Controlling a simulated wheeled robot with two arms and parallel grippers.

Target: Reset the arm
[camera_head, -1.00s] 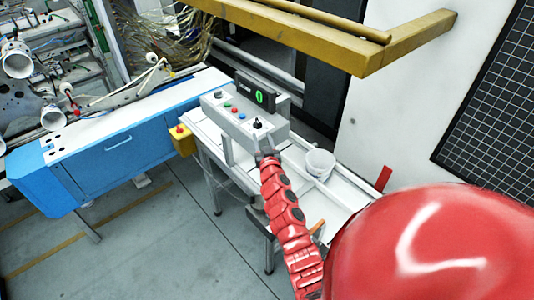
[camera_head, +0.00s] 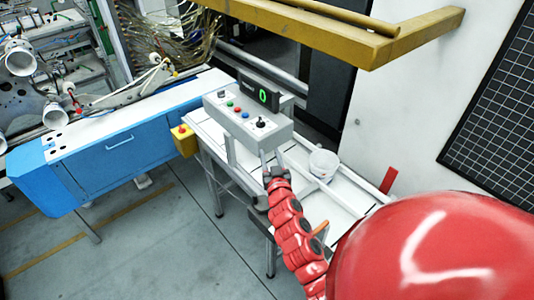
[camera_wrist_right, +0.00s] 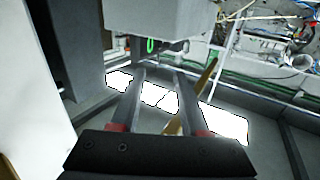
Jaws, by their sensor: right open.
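My red right arm (camera_head: 289,220) reaches up from the lower right. Its gripper (camera_head: 270,160) is just below the front of the grey control box (camera_head: 240,121), close to its right end and below the black knob (camera_head: 261,122). In the right wrist view the two fingers of the gripper (camera_wrist_right: 160,75) are apart with nothing between them. The grey underside of a box (camera_wrist_right: 155,25) hangs just beyond the fingertips. My left gripper is not in view.
The box has small buttons and a black display (camera_head: 259,94) showing a green 0. A white bucket (camera_head: 323,163) stands on the white table (camera_head: 335,199) right of the gripper. A yellow beam (camera_head: 310,30) crosses above. A blue cabinet (camera_head: 110,150) is at left, with open floor in front.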

